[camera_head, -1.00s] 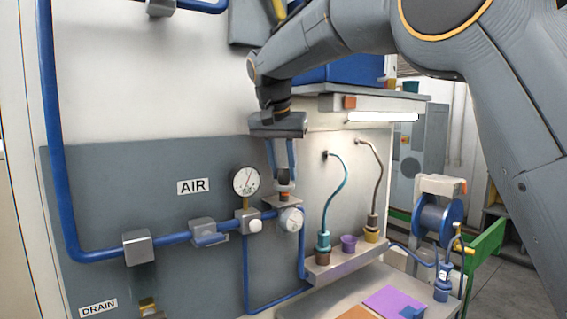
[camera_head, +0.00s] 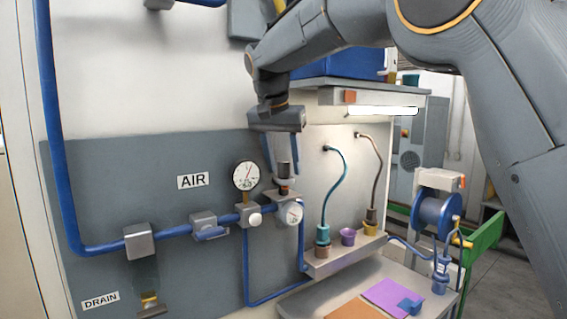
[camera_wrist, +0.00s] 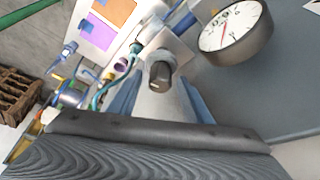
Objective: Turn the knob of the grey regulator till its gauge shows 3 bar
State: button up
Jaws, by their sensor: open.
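The grey regulator (camera_head: 281,198) sits on the blue pipe against the grey panel, with its dark knob (camera_head: 284,170) upright on top. Its round white gauge (camera_head: 292,214) faces forward just below; the needle is too small to read. My gripper (camera_head: 282,155) points down over the knob, its blue-grey fingers open. The knob's dark top shows between the fingers. In the wrist view the knob (camera_wrist: 160,76) appears beyond and between the open fingers (camera_wrist: 161,92); I cannot tell whether either finger touches it.
A larger pressure gauge (camera_head: 246,176) stands on the pipe close to the left of my gripper. Teal and dark hoses rise from a shelf (camera_head: 342,259) on the right. A purple mat (camera_head: 390,296) lies on the bench below.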

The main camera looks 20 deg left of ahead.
jog(key=b+v, duration=0.2)
jog(key=v, duration=0.5)
jog(key=shift+r, duration=0.4)
jog(key=shift+s, duration=0.15)
jog(key=shift+s+a, duration=0.1)
